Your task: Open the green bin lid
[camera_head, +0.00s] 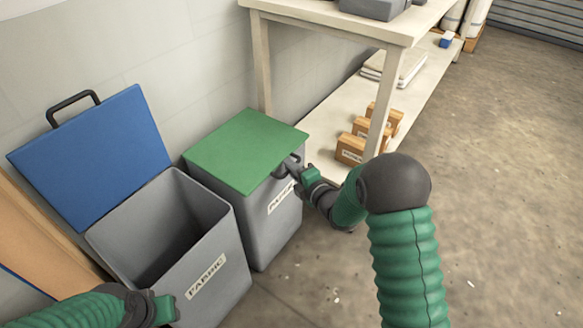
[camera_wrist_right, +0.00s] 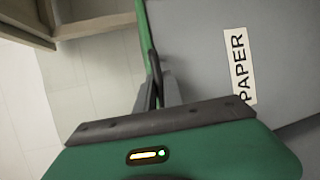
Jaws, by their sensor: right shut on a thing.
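The green lid (camera_head: 245,148) lies flat and closed on the grey paper bin (camera_head: 268,222). Its dark handle (camera_head: 281,171) sticks out at the front right edge. My right gripper (camera_head: 293,168) is shut on this handle. In the right wrist view, the handle (camera_wrist_right: 154,78) runs down between the jaws, and the lid (camera_wrist_right: 146,35) shows only as a thin green edge beside the grey bin wall (camera_wrist_right: 190,55). My left gripper (camera_head: 165,308) is at the bottom left, in front of the fabric bin; its fingers are not clear.
The grey fabric bin (camera_head: 222,248) stands to the left with its blue lid (camera_head: 100,155) raised against the wall. A table (camera_head: 330,18) with a lower shelf (camera_head: 325,112) holding small boxes (camera_head: 350,149) stands behind. The floor (camera_head: 500,190) on the right is clear.

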